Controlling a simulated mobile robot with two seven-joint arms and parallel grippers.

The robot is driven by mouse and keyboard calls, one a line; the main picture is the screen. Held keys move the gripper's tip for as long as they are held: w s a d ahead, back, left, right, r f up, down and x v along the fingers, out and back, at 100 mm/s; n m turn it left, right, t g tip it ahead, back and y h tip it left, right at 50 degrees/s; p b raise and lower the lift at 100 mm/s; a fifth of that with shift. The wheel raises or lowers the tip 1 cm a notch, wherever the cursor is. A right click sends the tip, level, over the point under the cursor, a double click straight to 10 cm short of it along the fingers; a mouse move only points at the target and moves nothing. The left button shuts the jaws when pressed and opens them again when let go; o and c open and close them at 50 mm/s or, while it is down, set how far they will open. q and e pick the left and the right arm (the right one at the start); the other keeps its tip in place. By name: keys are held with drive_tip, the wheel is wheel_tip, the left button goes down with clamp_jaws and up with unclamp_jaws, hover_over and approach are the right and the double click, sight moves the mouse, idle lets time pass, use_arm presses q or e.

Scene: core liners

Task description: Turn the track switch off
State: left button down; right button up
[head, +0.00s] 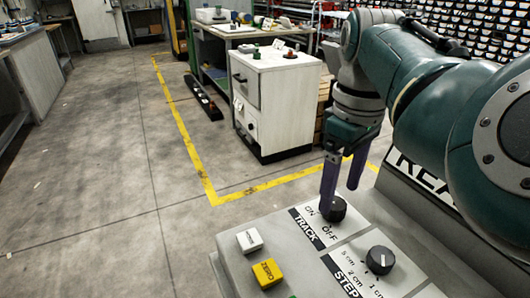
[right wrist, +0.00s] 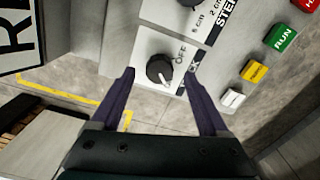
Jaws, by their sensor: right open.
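The track switch is a black round knob (head: 336,212) on the grey panel, beside the TRACK label (head: 305,229) and the words ON and OFF. In the right wrist view, the knob (right wrist: 159,69) sits between my fingertips, and its white pointer mark aims down and right, away from the word OFF (right wrist: 181,54). The word ON is hidden there, seemingly by a finger. My right gripper (head: 340,201) is open, with its purple fingers around the knob. In the right wrist view, gaps show between the fingers and the knob. My left gripper is not in view.
The STEP knob (head: 380,260) is nearby on the same panel. A white button (head: 249,240) and a yellow button (head: 267,273) lie left of the labels. A white cabinet (head: 277,105) stands behind the panel on the floor. Open floor lies left.

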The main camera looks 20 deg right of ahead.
sight(336, 204)
drive_tip(key=shift+f+b, duration=0.4)
drive_tip(key=shift+f, duration=1.4)
clamp_jaws()
